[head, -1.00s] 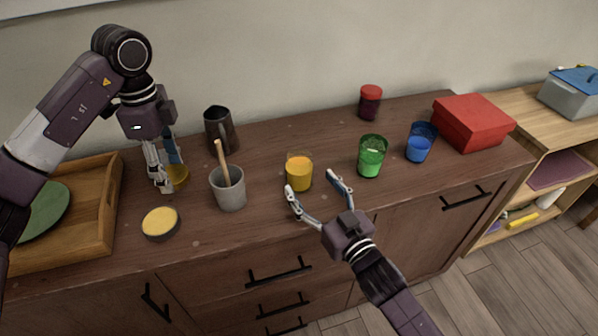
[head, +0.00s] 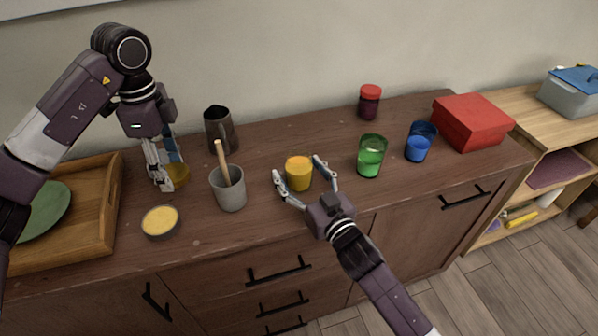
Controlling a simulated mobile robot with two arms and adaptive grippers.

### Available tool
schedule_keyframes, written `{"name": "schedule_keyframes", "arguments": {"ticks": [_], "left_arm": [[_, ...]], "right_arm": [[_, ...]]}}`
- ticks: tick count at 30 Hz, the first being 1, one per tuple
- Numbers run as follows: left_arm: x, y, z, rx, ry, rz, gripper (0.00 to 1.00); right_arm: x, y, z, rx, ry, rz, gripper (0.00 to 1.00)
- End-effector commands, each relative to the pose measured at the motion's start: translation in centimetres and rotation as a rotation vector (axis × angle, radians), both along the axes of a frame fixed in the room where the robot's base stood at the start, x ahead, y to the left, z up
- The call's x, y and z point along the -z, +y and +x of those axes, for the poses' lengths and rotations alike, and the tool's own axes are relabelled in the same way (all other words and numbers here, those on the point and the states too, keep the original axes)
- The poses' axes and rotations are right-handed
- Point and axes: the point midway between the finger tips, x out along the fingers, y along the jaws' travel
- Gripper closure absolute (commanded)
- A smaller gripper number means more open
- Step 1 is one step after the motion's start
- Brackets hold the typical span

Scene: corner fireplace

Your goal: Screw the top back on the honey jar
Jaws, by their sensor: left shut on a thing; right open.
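A yellow-orange cup or jar (head: 299,174) stands upright mid-counter. My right gripper (head: 298,167) is open, with one fingertip on each side of this yellow vessel; I cannot tell whether they touch it. A low round dark-sided tin (head: 161,223) with a yellow top face sits near the front edge.
A grey cup (head: 230,190) with a wooden stick and a dark pitcher (head: 219,130) stand between my grippers. Green (head: 371,157) and blue (head: 420,143) glasses, a red-lidded jar (head: 370,103) and a red box (head: 472,121) stand right. A wooden tray (head: 106,205) is far left.

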Motion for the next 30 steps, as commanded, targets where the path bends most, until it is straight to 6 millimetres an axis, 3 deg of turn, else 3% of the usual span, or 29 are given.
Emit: {"name": "schedule_keyframes", "arguments": {"ticks": [4, 19, 30], "left_arm": [[0.00, 0.00, 0.00, 0.000, 0.000, 0.000, 0.62], [-0.01, -0.01, 0.00, 0.000, 0.000, 0.000, 0.62], [0.09, 0.00, 0.00, 0.000, 0.000, 0.000, 0.62]], "right_arm": [[0.00, -0.02, -0.01, 0.000, 0.000, 0.000, 0.31], [-0.01, -0.04, -0.03, 0.000, 0.000, 0.000, 0.86], [-0.66, 0.01, 0.00, -0.001, -0.005, 0.004, 0.88]]}}
